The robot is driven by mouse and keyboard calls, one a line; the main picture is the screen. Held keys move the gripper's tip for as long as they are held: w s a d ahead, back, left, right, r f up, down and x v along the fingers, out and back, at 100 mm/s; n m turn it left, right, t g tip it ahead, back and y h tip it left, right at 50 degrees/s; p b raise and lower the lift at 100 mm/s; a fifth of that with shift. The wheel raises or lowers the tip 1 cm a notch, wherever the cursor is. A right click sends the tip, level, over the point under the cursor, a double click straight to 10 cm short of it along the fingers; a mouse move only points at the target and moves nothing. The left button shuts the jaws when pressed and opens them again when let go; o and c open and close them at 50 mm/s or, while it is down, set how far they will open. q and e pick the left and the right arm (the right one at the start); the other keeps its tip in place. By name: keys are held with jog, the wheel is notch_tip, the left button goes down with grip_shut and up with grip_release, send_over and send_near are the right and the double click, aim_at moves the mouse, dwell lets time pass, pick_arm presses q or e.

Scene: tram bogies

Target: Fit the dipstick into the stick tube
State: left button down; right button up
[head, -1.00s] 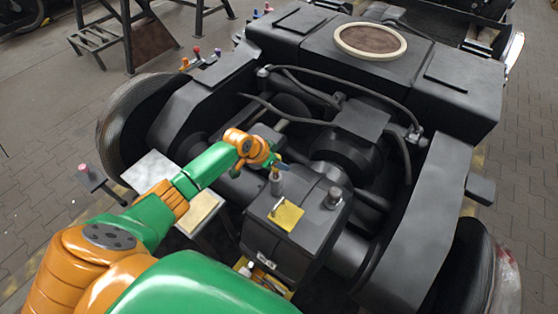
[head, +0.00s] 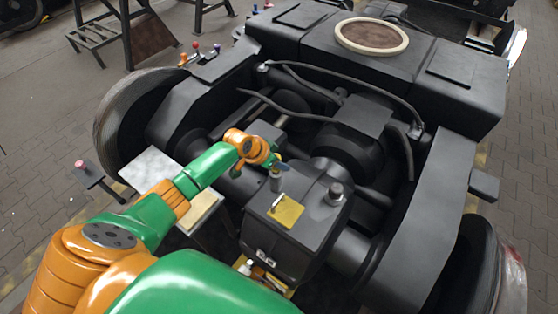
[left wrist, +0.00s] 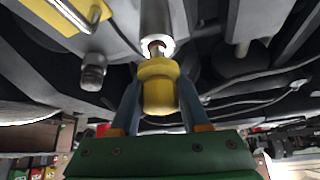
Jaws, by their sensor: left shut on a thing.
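My left gripper (head: 277,159) is at the stick tube (head: 276,181), a short grey upright cylinder on the dark gearbox housing. In the left wrist view, my left gripper (left wrist: 159,82) is shut on the yellow handle of the dipstick (left wrist: 158,95). The handle is in line with the tube (left wrist: 155,18). A short reddish-brown piece of the stick shows between the handle and the tube's bright mouth. The handle stands a little apart from the tube. How deep the stick reaches is hidden. My right gripper is out of view.
A yellow plate (head: 287,211) with a small metal handle and a grey cap (head: 335,194) are on the housing near the tube. Dark hoses (head: 350,80) and bogie frame beams surround it. A pale flat panel (head: 152,171) lies left, under my arm.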

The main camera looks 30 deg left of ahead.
pick_arm(q)
jog(key=shift+f+b, duration=1.25)
jog(key=shift+f, duration=0.3)
jog(key=shift+c, duration=1.6)
grip_release()
jog(key=p+v, duration=0.2)
jog(key=v, duration=0.5)
jog(key=shift+p, duration=0.4)
jog(key=shift+s, duration=0.15)
